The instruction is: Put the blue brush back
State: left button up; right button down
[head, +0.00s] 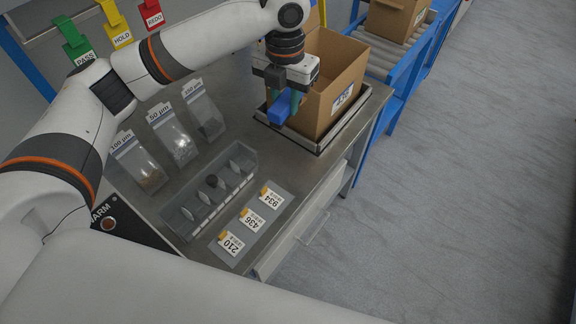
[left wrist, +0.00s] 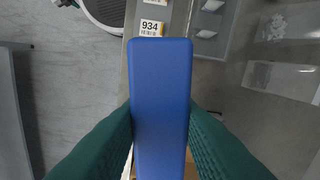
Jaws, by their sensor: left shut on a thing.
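The blue brush (head: 281,108) is held by my left gripper (head: 283,99), over the front left of an open cardboard box. In the left wrist view the brush (left wrist: 161,105) shows as a long blue block between two green fingers (left wrist: 160,135), which are shut on it. The brush's bristles cannot be made out. My right gripper is in neither view.
The cardboard box (head: 335,75) stands on a metal tray (head: 321,143). A clear divided holder (head: 208,189), three number cards (head: 252,219) and three labelled bags (head: 172,134) lie on the metal table. PASS, HOLD and REDO tags hang behind. A roller conveyor (head: 396,56) runs at the back.

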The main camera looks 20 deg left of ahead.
pick_arm(q)
jog(key=shift+w+d+f+m, duration=0.1)
jog(key=shift+w+f+m, duration=0.15)
jog(key=shift+m, duration=0.55)
notch_tip(320, 180, down, 18)
jog(key=shift+s+r, duration=0.1)
jog(key=o, duration=0.9)
jog(key=shift+o, duration=0.2)
notch_tip(320, 180, up, 12)
